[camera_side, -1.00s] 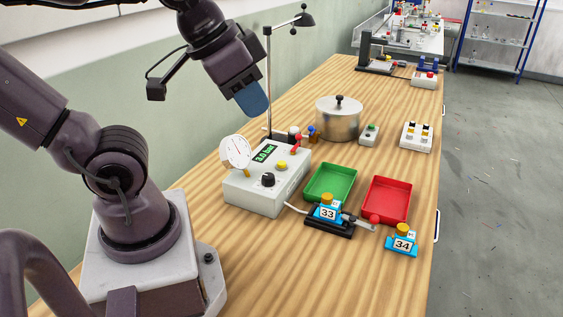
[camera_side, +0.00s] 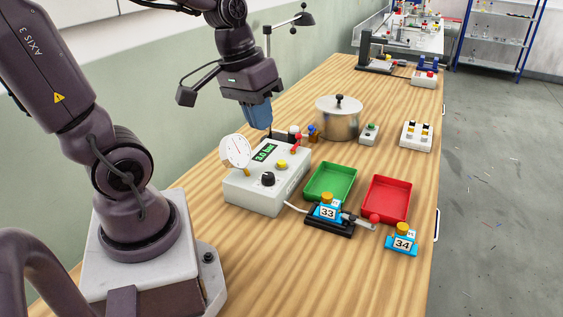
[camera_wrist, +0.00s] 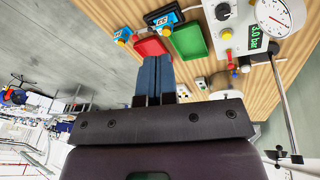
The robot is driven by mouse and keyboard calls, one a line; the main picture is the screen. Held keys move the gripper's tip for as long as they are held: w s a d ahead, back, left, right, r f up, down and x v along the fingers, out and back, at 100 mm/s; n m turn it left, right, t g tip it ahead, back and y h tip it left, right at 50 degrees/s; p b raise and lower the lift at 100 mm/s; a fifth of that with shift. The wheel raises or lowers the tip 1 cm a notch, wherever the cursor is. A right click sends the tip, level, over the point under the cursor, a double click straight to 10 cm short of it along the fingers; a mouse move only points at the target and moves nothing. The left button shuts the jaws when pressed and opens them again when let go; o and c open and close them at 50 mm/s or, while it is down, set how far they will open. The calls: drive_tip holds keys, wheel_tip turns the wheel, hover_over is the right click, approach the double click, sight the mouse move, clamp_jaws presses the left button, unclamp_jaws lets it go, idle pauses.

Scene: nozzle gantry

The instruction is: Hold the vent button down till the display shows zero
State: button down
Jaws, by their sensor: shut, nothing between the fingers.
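The white control box (camera_side: 245,189) stands on the bench with a green display (camera_side: 264,153) reading 3.0 bar. Its top carries a yellow button (camera_side: 282,164), a black knob (camera_side: 268,179), a red lever (camera_side: 296,143) and a round gauge (camera_side: 236,151). None of the labels is readable, so I cannot tell which control is marked vent. The yellow button also shows in the wrist view (camera_wrist: 227,33), as does the display (camera_wrist: 257,37). My gripper (camera_side: 261,127) is shut and empty, its blue fingers pointing down above the back of the box, apart from the button.
A green tray (camera_side: 347,168) and a red tray (camera_side: 390,181) lie to the right. Blue blocks numbered 33 (camera_side: 327,212) and 34 (camera_side: 404,243) stand in front of them.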

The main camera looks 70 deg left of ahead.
drive_tip(key=w+a+f+n+t+h, duration=0.25)
drive_tip(key=w+a+f+n, duration=0.35)
drive_tip(key=a+f+n, duration=0.4)
drive_tip(key=n+t+y, duration=0.2)
drive_tip(key=n+t, duration=0.2)
drive_tip(key=n, duration=0.6)
hover_over(281, 163)
drive_tip(key=shift+f, duration=0.25)
drive_tip(key=shift+f, duration=4.4)
drive_tip(key=shift+f, duration=0.15)
drive_tip(key=shift+f, duration=0.25)
